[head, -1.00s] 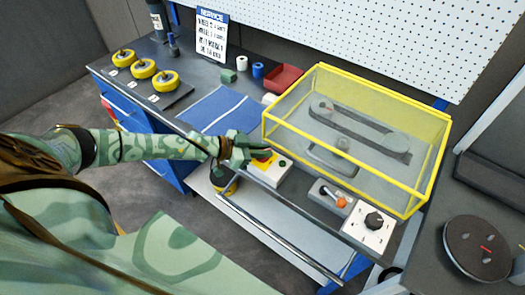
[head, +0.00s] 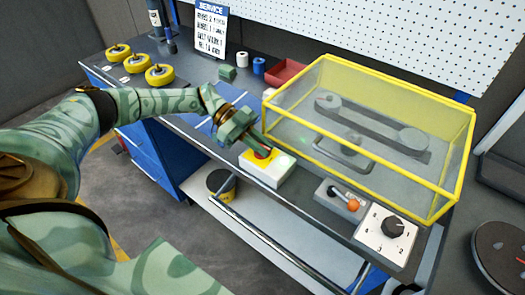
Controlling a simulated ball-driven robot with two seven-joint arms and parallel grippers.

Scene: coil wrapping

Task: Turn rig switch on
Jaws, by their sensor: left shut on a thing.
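A white switch box (head: 266,174) with a yellow top and a red knob (head: 262,153) sits at the bench's front edge, left of the yellow-framed clear guard (head: 440,190). My left gripper (head: 259,146) reaches down from above and is shut on the red knob, hiding part of it. Inside the guard is a rig (head: 370,125) with a belt around two pulleys. A grey box with an orange-tipped lever (head: 353,204) and a white dial box with a black knob (head: 393,227) stand further right along the front edge. My right gripper is not in view.
Several yellow rolls (head: 160,75) lie on the bench's back left. A rail (head: 255,232) runs along the front. A dark round disc (head: 505,250) is at the right.

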